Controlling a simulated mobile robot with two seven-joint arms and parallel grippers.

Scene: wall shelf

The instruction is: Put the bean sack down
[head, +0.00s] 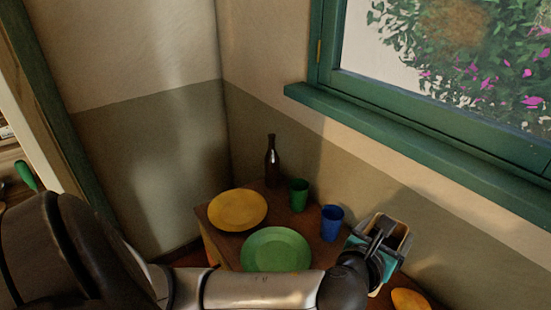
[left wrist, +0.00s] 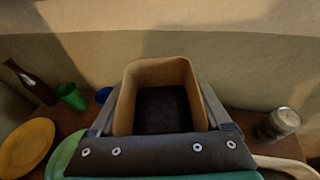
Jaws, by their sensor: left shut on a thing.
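The bean sack (head: 401,229) is a tan, open-topped, box-shaped bag at the right of the head view. In the left wrist view the bean sack (left wrist: 188,71) shows its tan rim and dark contents, and it looks upright. My left gripper (head: 380,240) is shut on it, with a finger on either side; the gripper (left wrist: 160,100) also shows in the left wrist view. The sack is over the right part of the wooden table (head: 220,238). Its underside is hidden, so I cannot tell whether it touches the table. My right gripper is not in view.
A yellow plate (head: 238,210), green plate (head: 275,249), dark bottle (head: 272,162), green cup (head: 299,194) and blue cup (head: 332,222) stand left of the sack. A glass jar (left wrist: 278,122) stands to its right. The wall and green window sill (head: 400,122) are behind.

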